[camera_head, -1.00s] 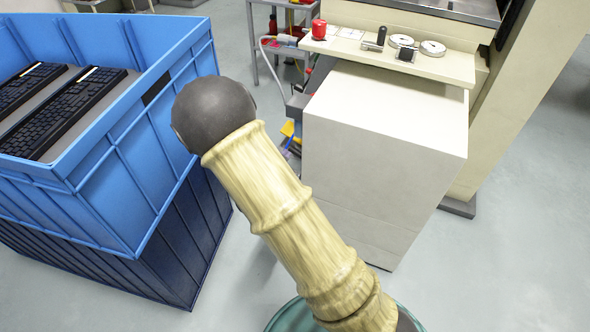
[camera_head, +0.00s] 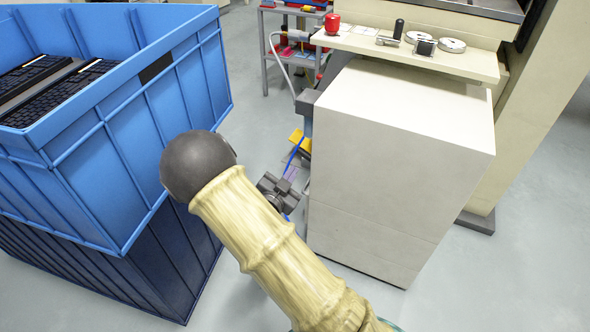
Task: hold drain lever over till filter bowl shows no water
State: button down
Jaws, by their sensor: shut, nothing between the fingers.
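My arm in its cream sleeve crosses the lower middle of the head view. What looks like my gripper (camera_head: 283,192), dark grey and blocky, shows just right of the sleeve, low between the blue crate and the cream machine. It appears shut, with nothing seen in it. Behind it are a blue hose (camera_head: 293,157) and a yellow part (camera_head: 301,141) by the machine's left side. I cannot make out the drain lever or the filter bowl, nor any water level. Whether the gripper touches anything there cannot be told.
A cream cabinet (camera_head: 400,160) stands at right, with a ledge (camera_head: 465,64) bearing a red button (camera_head: 332,23). Blue crates (camera_head: 110,185) with keyboards (camera_head: 62,92) fill the left. A grey cart (camera_head: 265,50) stands behind. Grey floor lies between.

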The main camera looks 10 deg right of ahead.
aim_at(305, 155)
jog(key=b+x, duration=0.4)
jog(key=x, duration=0.5)
jog(key=shift+d, duration=0.1)
jog(key=shift+a+n+p, duration=0.25)
jog(key=shift+n+p, duration=0.05)
